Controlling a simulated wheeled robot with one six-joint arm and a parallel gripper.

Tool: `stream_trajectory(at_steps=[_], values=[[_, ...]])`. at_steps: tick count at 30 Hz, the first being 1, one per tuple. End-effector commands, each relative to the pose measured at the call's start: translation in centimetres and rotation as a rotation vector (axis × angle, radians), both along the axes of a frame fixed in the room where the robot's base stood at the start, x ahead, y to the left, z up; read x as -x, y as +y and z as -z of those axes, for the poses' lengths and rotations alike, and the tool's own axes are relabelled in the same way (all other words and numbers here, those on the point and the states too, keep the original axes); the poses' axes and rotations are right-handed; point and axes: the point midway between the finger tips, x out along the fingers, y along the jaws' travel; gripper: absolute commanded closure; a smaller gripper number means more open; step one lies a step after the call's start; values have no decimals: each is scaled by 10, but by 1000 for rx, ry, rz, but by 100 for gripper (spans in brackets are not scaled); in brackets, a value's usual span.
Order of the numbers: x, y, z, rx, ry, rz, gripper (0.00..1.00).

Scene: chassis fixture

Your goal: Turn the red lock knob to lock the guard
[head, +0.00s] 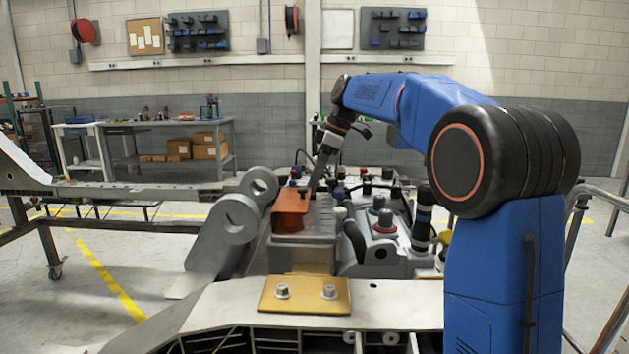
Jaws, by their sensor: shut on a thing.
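The orange-red guard (291,210) sits on a grey block in the middle of the head view, right of two large grey lugs. My gripper (314,188) reaches down from the upper right, with its tips at the guard's upper right edge. It is shut at the place of the red lock knob, which is small and mostly hidden by the fingers. I cannot make out the knob's angle. The guard appears down on the block.
Several cylinders and knobs crowd the area right of the guard, including a red-based knob (385,221). A yellow plate (305,293) with two bolts lies in front. Grey lugs (237,217) stand close on the left. Above the guard is open.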

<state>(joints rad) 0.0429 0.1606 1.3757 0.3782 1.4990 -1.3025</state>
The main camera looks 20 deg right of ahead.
Motion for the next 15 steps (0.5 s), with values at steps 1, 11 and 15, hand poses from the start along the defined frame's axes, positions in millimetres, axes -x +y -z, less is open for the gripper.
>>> stream_trajectory(at_steps=[1,11,15], values=[[0,0,0,0,-1,6,100],[2,1,-1,0,-3,148,100],[4,2,-1,0,-2,265,100]])
